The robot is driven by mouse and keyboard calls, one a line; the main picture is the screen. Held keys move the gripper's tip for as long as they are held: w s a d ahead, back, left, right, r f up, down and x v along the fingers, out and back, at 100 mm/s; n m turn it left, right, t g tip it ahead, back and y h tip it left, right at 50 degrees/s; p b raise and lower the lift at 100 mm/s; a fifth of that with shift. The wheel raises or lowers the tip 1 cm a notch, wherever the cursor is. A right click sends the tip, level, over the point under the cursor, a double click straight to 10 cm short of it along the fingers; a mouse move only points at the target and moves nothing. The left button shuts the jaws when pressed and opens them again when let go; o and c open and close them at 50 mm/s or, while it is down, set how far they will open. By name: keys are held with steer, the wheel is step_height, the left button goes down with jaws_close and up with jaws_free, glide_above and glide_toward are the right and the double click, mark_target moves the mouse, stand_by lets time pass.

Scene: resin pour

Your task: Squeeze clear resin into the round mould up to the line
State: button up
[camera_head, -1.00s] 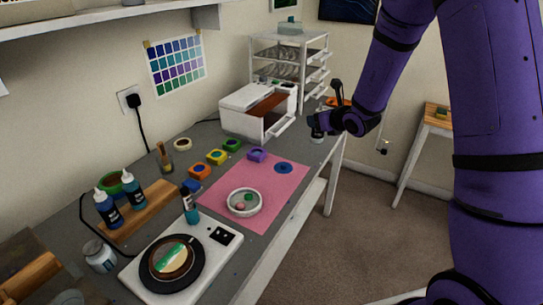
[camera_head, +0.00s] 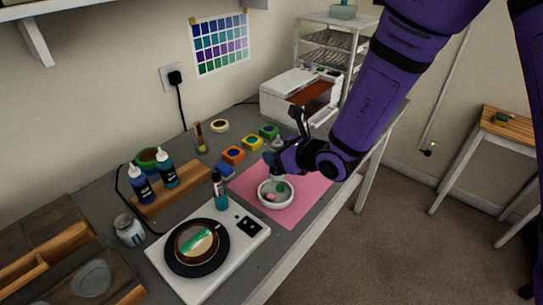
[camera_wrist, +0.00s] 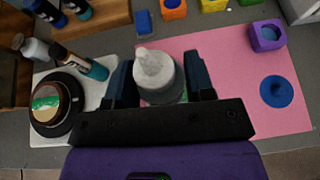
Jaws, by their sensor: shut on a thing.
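My gripper (camera_wrist: 160,82) is shut on a pale squeeze bottle (camera_wrist: 158,70) with a clear pointed nozzle. The nozzle points up toward the wrist camera. In the head view my gripper (camera_head: 284,158) holds it over the pink mat (camera_head: 312,188), just behind a white round dish (camera_head: 276,204). The dish is upright, with pink and green pieces inside, and the bottle mostly hides it in the wrist view. A flat blue disc (camera_wrist: 276,91) lies on the mat to the right. I cannot make out a fill line.
A white plate device (camera_head: 243,243) with a black turntable (camera_head: 213,265) stands front left, a teal bottle (camera_head: 220,195) behind it. Two blue bottles (camera_head: 154,180) stand on a wooden rack. Coloured blocks (camera_head: 253,143) line the mat's back; a white box machine (camera_head: 300,92) stands beyond.

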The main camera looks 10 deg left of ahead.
steer(key=shift+s+a, duration=0.7)
steer(key=shift+s, duration=0.05)
steer(key=shift+g, duration=0.3)
steer(key=s+f+m+g+y, duration=0.1)
steer(key=m+y, duration=0.1)
steer(key=m, duration=0.1)
steer(key=s+a+f+m+g+y, duration=0.1)
steer(key=m+y, duration=0.1)
steer(key=m, duration=0.2)
steer(key=a+f+m+g+y, duration=0.1)
steer(key=f+m+y, duration=0.1)
steer(key=m, duration=0.1)
steer(key=shift+s+g, duration=0.3)
steer(key=shift+s, duration=0.1)
steer(key=f+m+y, duration=0.1)
steer(key=m, duration=0.1)
steer(key=shift+f+m+y, duration=0.3)
steer(key=shift+f, duration=0.1)
step_height(320, 180, up, 2)
steer(key=m+y, duration=0.1)
steer(key=m, duration=0.1)
steer(key=m+t+y, duration=0.1)
steer(key=m, duration=0.2)
steer(key=shift+w+m+t, duration=0.15)
steer(key=shift+m+t, duration=0.15)
steer(key=shift+d+f, duration=0.1)
steer(key=shift+f, duration=0.15)
